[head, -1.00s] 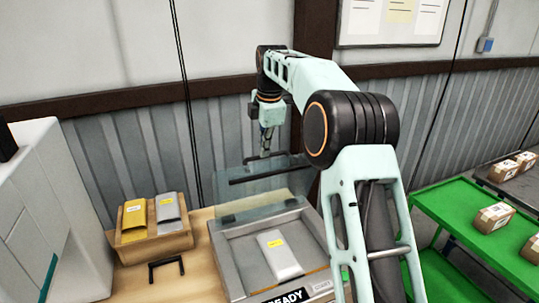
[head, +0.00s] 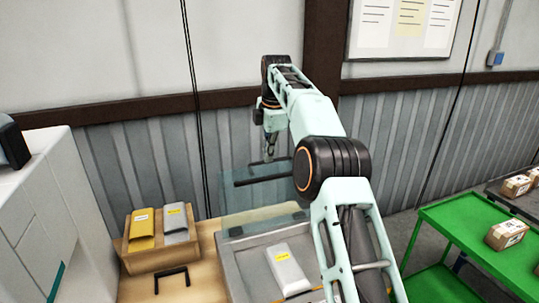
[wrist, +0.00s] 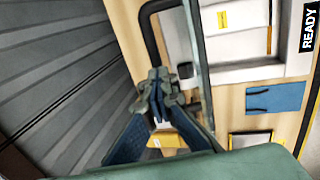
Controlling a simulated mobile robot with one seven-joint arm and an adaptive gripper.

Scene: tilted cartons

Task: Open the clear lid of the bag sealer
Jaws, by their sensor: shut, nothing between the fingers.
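The bag sealer (head: 232,268) stands on the wooden bench, a white packet with a yellow label (head: 287,270) inside its tray. Its clear lid (head: 240,200) is raised and stands steeply at the back of the tray. The lid's black handle bar (head: 262,179) is near its top edge. My gripper (head: 269,157) is just above and behind the bar. In the wrist view my gripper (wrist: 160,82) is shut and empty, with its fingertips close beside the handle's end (wrist: 152,45). I cannot tell whether they touch. The arm hides the sealer's right side.
A wooden box (head: 160,258) with a yellow and a grey packet stands left of the sealer, behind a small black handle (head: 171,275). A white cabinet (head: 40,200) is at far left. A green cart (head: 470,235) with cartons is at right. The corrugated wall is behind.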

